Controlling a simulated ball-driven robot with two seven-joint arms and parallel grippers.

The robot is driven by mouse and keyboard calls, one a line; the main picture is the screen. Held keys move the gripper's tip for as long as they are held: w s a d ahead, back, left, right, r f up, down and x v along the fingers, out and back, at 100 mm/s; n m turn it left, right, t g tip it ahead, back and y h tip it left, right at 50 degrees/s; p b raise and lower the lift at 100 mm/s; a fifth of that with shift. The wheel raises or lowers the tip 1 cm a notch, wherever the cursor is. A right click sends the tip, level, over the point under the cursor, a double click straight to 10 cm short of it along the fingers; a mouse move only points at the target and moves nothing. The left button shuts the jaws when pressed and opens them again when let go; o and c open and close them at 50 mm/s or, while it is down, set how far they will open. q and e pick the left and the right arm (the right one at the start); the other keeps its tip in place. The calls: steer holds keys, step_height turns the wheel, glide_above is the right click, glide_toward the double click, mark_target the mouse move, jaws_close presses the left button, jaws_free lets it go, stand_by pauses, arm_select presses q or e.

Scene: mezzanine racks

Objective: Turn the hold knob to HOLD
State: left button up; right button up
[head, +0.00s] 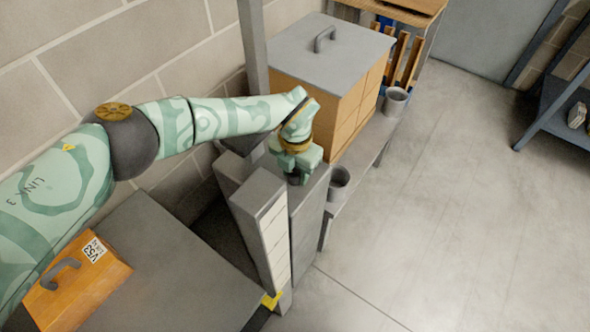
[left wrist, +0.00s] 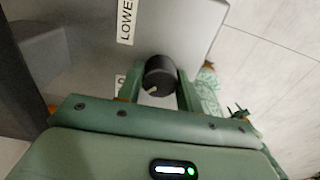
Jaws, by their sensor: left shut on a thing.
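The hold knob (left wrist: 160,77) is a round dark knob with a pale mark on its face, on a grey panel (left wrist: 85,55) in the left wrist view. My left gripper (left wrist: 161,88) has its two green fingers on either side of the knob and is shut on it. A label reading "LOWE…" (left wrist: 127,20) is on the panel; a second label (left wrist: 119,84) is mostly hidden by the gripper. In the head view my left gripper (head: 297,172) is at the grey post-like cabinet (head: 310,205), and the knob is hidden there. My right gripper is not in view.
A grey-lidded wooden box (head: 345,95) stands on the bench behind the gripper. Grey cups (head: 338,184) and (head: 395,101) stand along its edge. An orange case (head: 75,285) lies on a grey top at the lower left.

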mark_target(296, 171)
arm_select(q)
steer(key=o, duration=1)
step_height(296, 171, up, 16)
steer(key=p, duration=0.5)
steer(key=shift+r, duration=0.2)
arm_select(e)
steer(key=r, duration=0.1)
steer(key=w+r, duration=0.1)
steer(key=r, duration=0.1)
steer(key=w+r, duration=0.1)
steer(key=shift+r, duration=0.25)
